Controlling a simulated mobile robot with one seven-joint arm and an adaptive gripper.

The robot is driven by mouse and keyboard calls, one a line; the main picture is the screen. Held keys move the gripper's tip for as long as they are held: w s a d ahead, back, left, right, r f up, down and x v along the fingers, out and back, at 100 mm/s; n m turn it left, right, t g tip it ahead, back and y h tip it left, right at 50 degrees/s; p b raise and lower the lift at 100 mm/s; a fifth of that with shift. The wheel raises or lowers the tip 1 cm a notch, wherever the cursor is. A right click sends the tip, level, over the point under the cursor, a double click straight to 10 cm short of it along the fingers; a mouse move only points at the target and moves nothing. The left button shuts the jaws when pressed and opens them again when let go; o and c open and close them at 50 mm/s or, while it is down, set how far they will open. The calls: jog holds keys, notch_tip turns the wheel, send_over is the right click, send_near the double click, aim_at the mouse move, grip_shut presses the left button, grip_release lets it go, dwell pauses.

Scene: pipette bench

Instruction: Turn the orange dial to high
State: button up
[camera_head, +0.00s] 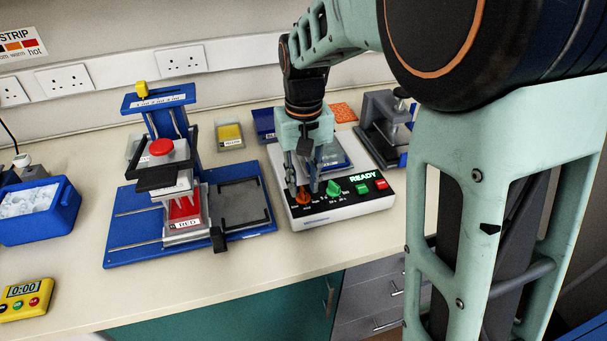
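The orange dial (304,196) is on the left of the sloped black front panel of a white bench device (343,212). A green dial (333,188) is to its right, and the panel display reads READY. My gripper (304,189) points down over the left of the panel, with its two fingers apart on either side of the orange dial. Whether the fingers touch the dial cannot be told. The dial's pointer and its setting are too small and partly hidden to read.
A blue multi-channel pipetting stand (125,224) with a red knob is left of the device. A grey press-like device (377,130) is behind it on the right. A blue ice box (61,213) and yellow timer (27,299) are far left. The front bench strip is clear.

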jog(key=shift+f, duration=0.85)
jog(key=shift+c, duration=0.4)
grip_shut()
jog(key=n, duration=0.5)
jog(key=shift+d+n, duration=0.1)
jog(key=shift+n, duration=0.3)
jog(key=n+p, duration=0.1)
jog(key=n, duration=0.5)
jog(key=shift+w, duration=0.15)
